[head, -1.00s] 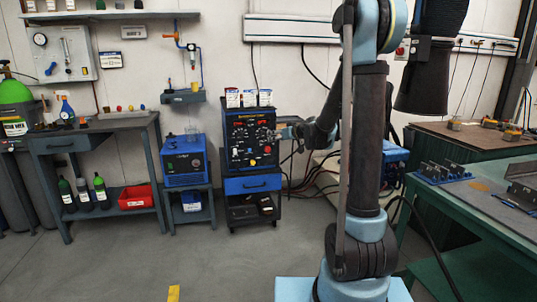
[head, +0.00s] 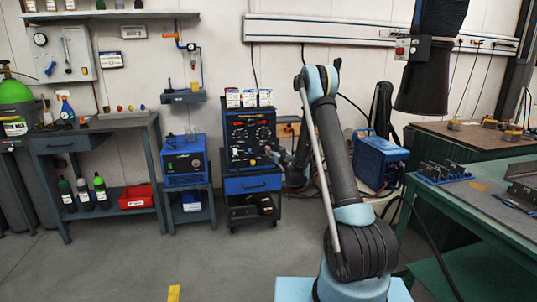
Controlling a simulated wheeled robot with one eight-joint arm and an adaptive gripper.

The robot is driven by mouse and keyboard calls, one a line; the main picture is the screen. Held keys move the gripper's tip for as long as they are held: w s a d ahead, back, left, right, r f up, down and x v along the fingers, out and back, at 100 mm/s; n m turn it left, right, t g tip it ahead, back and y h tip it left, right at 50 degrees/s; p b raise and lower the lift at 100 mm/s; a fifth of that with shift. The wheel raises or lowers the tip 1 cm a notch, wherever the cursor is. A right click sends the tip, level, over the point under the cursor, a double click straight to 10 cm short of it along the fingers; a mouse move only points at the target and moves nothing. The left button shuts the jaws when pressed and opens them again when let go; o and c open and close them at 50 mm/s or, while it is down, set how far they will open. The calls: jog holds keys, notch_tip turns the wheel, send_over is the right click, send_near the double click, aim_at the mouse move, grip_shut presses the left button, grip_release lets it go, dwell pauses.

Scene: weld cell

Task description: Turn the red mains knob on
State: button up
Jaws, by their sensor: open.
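The black welding machine (head: 238,121) with a blue frame stands on a cart at the back, its front panel covered with small dials and knobs. The red mains knob is too small to make out with certainty among the controls, and part of the panel's lower right lies behind my gripper. My gripper (head: 270,152) is at the lower right of the panel, open and small in the view. I cannot tell whether its fingers touch the panel or a knob.
Several labelled tubs (head: 249,98) stand on top of the machine. A smaller blue unit (head: 184,160) stands on a stand to its left. A blue case (head: 378,160) stands to the right of my arm. A green workbench (head: 480,205) is at the right. The floor in front is clear.

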notch_tip(320, 180, down, 7)
jog(key=w+m+t+h, duration=0.1)
jog(key=w, duration=0.1)
jog(key=x, duration=1.7)
jog(key=shift+w+d, duration=0.3)
jog(key=shift+d, duration=0.05)
jog(key=shift+f, duration=0.1)
jog(key=c, duration=1.1)
